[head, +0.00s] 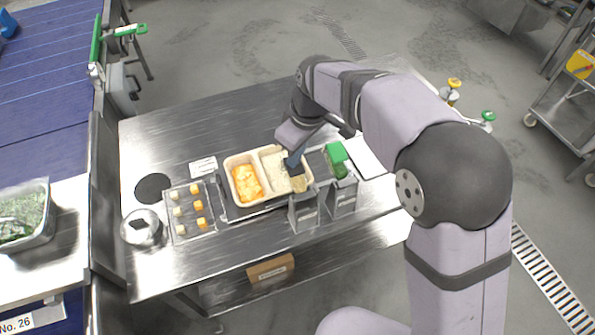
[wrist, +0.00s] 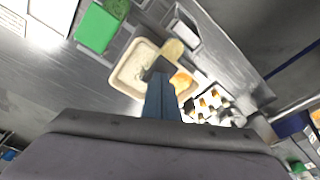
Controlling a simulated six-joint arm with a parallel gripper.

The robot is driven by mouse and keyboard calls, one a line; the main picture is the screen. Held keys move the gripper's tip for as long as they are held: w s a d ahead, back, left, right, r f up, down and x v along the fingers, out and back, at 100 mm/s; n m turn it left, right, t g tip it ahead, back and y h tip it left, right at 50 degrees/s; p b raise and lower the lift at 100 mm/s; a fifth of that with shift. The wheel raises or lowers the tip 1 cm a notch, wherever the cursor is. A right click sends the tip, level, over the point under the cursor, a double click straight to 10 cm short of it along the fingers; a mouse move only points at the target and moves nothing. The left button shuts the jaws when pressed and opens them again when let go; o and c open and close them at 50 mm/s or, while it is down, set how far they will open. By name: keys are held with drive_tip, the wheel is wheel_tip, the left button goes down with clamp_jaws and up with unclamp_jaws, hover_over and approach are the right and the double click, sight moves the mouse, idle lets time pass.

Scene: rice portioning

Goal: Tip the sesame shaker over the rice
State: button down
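A cream tray (head: 229,167) holds white rice (head: 274,160) in its right compartment and orange food (head: 246,182) in its left. Both compartments show in the wrist view, the rice (wrist: 131,65) and the orange food (wrist: 182,81). My gripper (head: 292,166) points down over the rice side, with dark tips (wrist: 159,68) on a blue-grey part. A tan rounded thing (head: 299,184), possibly the sesame shaker, is beside the tips at the tray's front right corner. It also shows in the wrist view (wrist: 174,48). I cannot tell whether my gripper holds it.
Metal bins (head: 304,212) stand close in front of the tray's right side. A green-topped container (head: 336,153) is to the right. A tray of small yellow and white pieces (head: 181,231) and a metal canister (head: 142,229) stand left. The steel table's back (head: 215,120) is clear.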

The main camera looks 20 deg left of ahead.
drive_tip(key=shift+w+b+x, duration=0.15)
drive_tip(key=shift+b+x, duration=0.15)
drive_tip(key=shift+x, duration=0.6)
drive_tip(key=shift+w+b+x, duration=0.15)
drive_tip(key=shift+b+x, duration=0.1)
drive_tip(key=shift+x, duration=0.6)
drive_tip(key=shift+r, duration=0.15)
drive_tip(key=shift+s+p+v, duration=0.2)
drive_tip(key=shift+p+v, duration=0.7)
drive_tip(key=shift+v, duration=0.45)
drive_tip(key=shift+s+p+v, duration=0.2)
drive_tip(key=shift+p+v, duration=0.7)
drive_tip(key=shift+v, duration=0.45)
